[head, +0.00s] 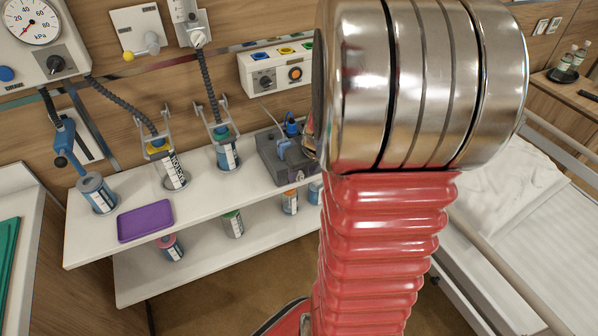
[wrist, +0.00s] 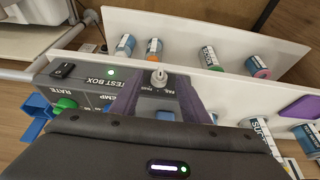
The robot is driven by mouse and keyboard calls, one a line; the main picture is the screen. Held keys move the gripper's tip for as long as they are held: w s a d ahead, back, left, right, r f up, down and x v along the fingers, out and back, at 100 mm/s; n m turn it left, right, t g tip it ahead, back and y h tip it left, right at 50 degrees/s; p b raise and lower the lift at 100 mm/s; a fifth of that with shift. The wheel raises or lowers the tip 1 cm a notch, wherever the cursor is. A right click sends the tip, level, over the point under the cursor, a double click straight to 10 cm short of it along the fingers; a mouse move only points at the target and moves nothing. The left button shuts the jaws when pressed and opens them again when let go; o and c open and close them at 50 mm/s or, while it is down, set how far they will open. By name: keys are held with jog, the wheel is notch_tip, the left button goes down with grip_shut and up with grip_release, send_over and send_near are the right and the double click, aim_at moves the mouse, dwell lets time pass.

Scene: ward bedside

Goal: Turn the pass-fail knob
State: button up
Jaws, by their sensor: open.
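The grey test box (head: 272,150) stands on the upper white shelf in the head view, partly hidden behind my arm. In the wrist view the test box (wrist: 88,80) carries the pass-fail knob (wrist: 158,79), a small pale knob with FAIL and PASS printed beside it. My gripper (wrist: 158,88) is open, its two dark purple fingers pointing towards the knob. The knob shows between the fingertips, one finger to each side; I cannot tell whether either touches it. The knob cannot be made out in the head view, where my arm hides most of my gripper.
The box also bears a green light (wrist: 110,73), a black switch (wrist: 62,71) and a green RATE plug (wrist: 65,104). Several labelled canisters stand along the shelves (head: 100,238), with a purple tray (head: 145,221) at left. A bed (head: 515,200) with a rail is at right.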

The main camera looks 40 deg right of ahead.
aim_at(302, 177)
jog(key=shift+x, duration=0.9)
jog(key=shift+c, duration=0.3)
jog(key=c, duration=1)
jog(key=shift+d+y, duration=0.2)
jog(key=shift+y, duration=0.3)
jog(key=y, duration=0.1)
jog(key=d+m+t+y, duration=0.1)
jog(key=y, duration=0.1)
jog(key=shift+s+f, duration=0.15)
jog(key=y, duration=0.1)
jog(key=t+y, duration=0.1)
jog(key=m+y, duration=0.1)
jog(key=shift+s+d+f+t+y, duration=0.1)
jog(key=shift+d+f+t+y, duration=0.2)
jog(key=shift+t+y, duration=0.1)
